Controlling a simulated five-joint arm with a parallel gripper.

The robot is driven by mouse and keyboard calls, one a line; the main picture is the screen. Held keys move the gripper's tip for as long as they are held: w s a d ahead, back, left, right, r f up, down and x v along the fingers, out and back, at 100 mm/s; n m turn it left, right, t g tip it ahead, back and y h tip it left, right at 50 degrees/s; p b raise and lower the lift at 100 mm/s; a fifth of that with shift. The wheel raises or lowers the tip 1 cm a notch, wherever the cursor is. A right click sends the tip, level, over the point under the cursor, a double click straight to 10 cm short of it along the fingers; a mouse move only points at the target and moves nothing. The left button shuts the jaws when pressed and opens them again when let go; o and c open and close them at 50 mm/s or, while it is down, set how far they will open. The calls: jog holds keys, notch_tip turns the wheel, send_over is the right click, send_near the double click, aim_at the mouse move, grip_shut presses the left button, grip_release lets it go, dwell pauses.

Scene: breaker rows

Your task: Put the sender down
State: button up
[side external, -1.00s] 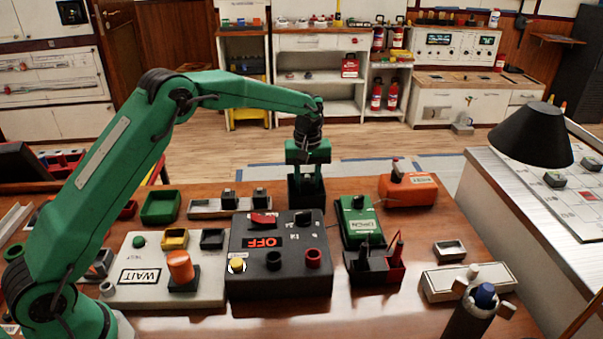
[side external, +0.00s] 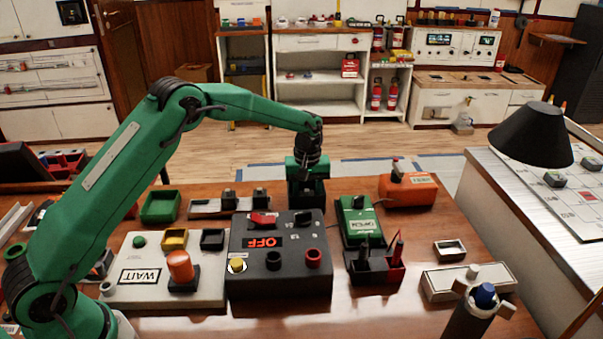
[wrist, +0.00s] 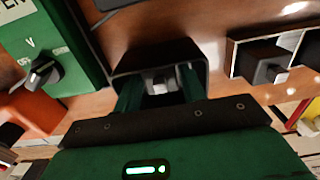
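My gripper (wrist: 158,92) points down at the back middle of the wooden table, behind the dark OFF panel. In the wrist view its two green fingers reach inside a black open-topped box (wrist: 125,62). Between them is a small dark piece with a grey top (wrist: 159,82), which I take for the sender; the fingers appear shut on it. The black box also shows under my gripper in the side view (side external: 306,197). The sender is hidden there, and I cannot tell whether it touches the box's floor.
The dark OFF panel (side external: 285,284) stands just in front. A green device with a knob (side external: 361,226) is to the right, with an orange box (side external: 408,191) beyond. A grey tray with dark blocks (side external: 207,209) lies to the left. The table's far edge is close behind.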

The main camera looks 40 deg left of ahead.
aim_at(307, 190)
jog(key=shift+r, duration=0.15)
notch_tip(307, 190, up, 12)
dwell(0.9)
dwell(0.5)
